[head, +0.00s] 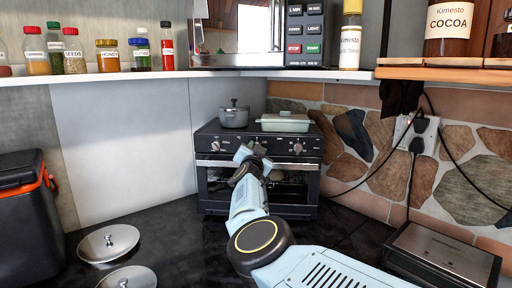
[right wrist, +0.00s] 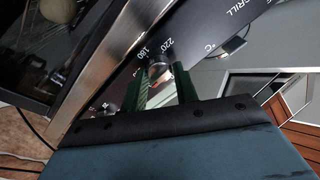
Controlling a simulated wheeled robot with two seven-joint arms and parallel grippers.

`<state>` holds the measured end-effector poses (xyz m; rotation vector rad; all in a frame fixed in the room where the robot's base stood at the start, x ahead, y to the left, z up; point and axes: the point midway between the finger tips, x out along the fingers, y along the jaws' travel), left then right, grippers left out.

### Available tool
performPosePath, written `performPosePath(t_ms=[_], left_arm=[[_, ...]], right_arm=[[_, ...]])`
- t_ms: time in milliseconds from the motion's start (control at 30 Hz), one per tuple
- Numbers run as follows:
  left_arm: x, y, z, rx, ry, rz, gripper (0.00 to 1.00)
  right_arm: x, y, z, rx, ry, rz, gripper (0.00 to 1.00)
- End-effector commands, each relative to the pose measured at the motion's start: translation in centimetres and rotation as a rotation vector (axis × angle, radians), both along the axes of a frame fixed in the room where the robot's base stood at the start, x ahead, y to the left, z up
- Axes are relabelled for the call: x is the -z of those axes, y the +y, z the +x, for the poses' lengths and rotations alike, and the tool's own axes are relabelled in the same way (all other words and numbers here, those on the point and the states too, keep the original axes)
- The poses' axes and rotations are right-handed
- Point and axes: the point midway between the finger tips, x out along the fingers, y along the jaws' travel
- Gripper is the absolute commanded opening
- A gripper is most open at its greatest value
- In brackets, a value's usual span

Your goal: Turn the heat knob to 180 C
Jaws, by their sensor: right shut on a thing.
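The small black oven (head: 292,206) stands at the back of the counter with its control panel facing me. My right gripper (head: 250,152) is at the middle of that panel and covers what is behind it. In the right wrist view the right gripper (right wrist: 160,80) is shut on the heat knob (right wrist: 158,69), with one finger on each side. The printed marks 180, 220 and °C show around the knob. I cannot tell which mark the knob points to. My left gripper is not in view.
Other knobs (head: 298,148) sit on the panel to the side. A grey pot (head: 234,116) and a pale green dish (head: 285,123) stand on the oven. Two lids (head: 108,243) lie at the front left. A flat grey appliance (head: 443,258) is at the right, with cables behind.

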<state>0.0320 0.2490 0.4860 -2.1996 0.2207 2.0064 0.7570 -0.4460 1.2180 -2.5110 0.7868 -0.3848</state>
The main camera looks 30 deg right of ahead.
Motion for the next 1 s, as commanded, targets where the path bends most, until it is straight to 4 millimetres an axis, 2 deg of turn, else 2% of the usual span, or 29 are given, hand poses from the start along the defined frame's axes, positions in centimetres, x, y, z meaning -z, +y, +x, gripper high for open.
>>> performPosePath(t_ms=[400,1000], left_arm=[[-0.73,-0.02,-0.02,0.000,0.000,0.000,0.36],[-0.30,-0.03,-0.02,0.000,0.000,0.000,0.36]], right_arm=[[0.09,-0.03,0.03,0.001,-0.238,0.316,0.07],[0.26,0.12,0.11,0.002,-0.581,0.772,0.07]])
